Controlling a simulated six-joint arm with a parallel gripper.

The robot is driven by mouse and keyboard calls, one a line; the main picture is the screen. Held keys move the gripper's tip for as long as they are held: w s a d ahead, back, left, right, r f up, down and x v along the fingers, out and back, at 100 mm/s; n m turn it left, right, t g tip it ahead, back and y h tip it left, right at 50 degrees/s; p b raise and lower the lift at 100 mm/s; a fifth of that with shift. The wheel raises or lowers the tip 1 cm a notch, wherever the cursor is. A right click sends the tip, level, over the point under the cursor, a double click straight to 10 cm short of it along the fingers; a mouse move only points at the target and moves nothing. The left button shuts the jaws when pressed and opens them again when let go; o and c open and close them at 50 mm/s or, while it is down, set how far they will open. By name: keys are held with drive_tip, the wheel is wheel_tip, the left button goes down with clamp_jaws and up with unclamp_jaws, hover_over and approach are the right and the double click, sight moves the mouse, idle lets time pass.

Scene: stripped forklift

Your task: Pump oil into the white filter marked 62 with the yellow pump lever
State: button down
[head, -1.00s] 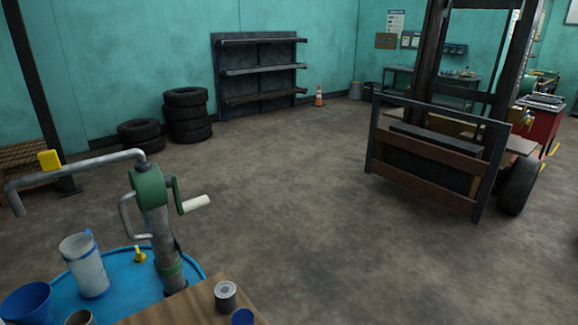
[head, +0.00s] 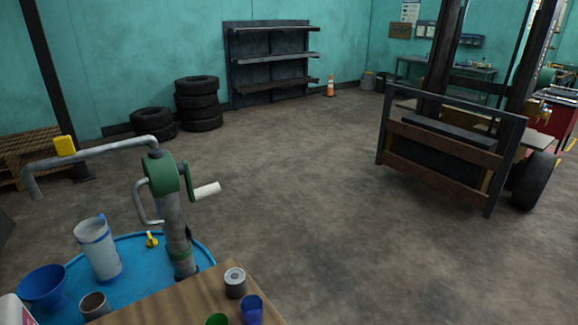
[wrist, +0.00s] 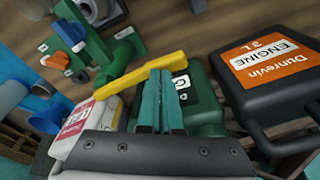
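A yellow lever-like bar (wrist: 130,82) lies slantwise across the wrist view, beside a green body (wrist: 207,110) with a white label. My gripper (wrist: 160,72) shows there with its teal fingers close together and their tips at the bar. I cannot tell whether they hold it. In the head view, a pale grey can (head: 235,282) with a hole in its top stands on the wooden table (head: 170,308). It looks like a filter, but no 62 is readable. My gripper is outside the head view.
A black jug (wrist: 265,75) with an orange engine-oil label and a white container (wrist: 85,140) crowd the gripper. Green fittings (wrist: 125,50) stand beyond. A green hand-crank pump (head: 163,175) rises from a blue drum (head: 140,285). The floor beyond is open.

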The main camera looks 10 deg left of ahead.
drive_tip(key=shift+f, duration=0.85)
wheel_tip(320, 180, up, 8)
drive_tip(key=shift+f, duration=0.1)
idle(0.3)
drive_tip(key=shift+f, duration=3.95)
drive_tip(key=shift+r, duration=3.95)
drive_tip(key=shift+f, duration=0.15)
